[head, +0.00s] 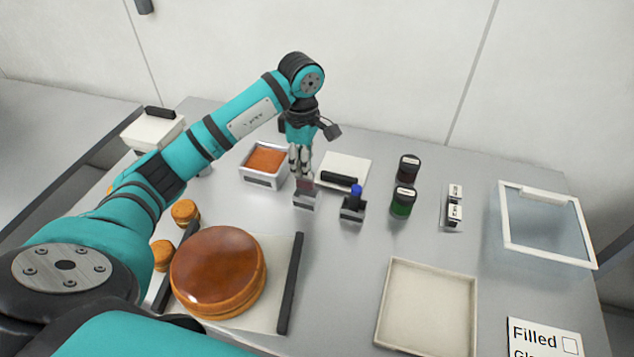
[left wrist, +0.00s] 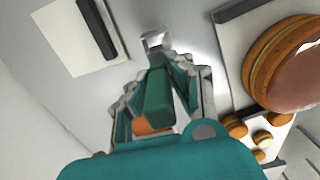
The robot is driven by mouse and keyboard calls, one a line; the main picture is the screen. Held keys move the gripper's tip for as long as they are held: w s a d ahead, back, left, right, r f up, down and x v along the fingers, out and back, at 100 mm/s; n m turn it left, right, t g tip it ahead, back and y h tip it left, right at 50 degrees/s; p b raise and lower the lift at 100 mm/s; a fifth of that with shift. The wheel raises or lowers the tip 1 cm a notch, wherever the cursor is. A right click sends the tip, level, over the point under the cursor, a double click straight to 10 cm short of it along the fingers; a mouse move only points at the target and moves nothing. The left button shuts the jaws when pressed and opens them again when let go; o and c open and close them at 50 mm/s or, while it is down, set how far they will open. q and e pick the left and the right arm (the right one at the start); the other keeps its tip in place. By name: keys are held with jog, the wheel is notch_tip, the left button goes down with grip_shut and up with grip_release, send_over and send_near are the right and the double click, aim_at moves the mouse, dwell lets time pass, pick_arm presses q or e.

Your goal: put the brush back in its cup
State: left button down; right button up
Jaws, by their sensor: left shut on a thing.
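My left gripper (head: 301,168) points down at the middle of the table and is shut on the brush. In the head view the fingers hide most of the brush. A small grey cup (head: 304,200) is directly below the fingertips; it also shows in the left wrist view (left wrist: 154,40). A reddish piece shows between fingertips and cup. I cannot tell whether the brush's lower end is inside the cup or just above it.
A dark holder (head: 352,212) with a blue-topped item stands close right of the cup. A large brown round (head: 217,270) lies in front. Jars (head: 403,203) and an empty tray (head: 428,310) are right.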

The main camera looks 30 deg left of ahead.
aim_at(306, 180)
pick_arm(q)
jog(key=shift+s+a+f, duration=0.1)
jog(key=shift+f, duration=0.85)
jog(key=f, duration=0.2)
jog(key=f+p, duration=0.1)
jog(key=shift+w+d+f+p, duration=0.2)
jog(key=shift+f+p, duration=0.1)
jog(key=shift+f, duration=0.4)
jog(key=c, duration=1.5)
grip_release()
jog(key=shift+c, duration=0.2)
jog(key=o, duration=0.4)
jog(key=shift+c, duration=0.2)
jog(key=shift+r, duration=0.35)
notch_tip(306, 180, up, 11)
jog(key=b, duration=0.3)
jog(key=shift+w+a+f, duration=0.1)
jog(key=shift+r, duration=0.45)
pick_arm(e)
jog(key=shift+d+f, duration=0.25)
jog(key=shift+f, duration=0.45)
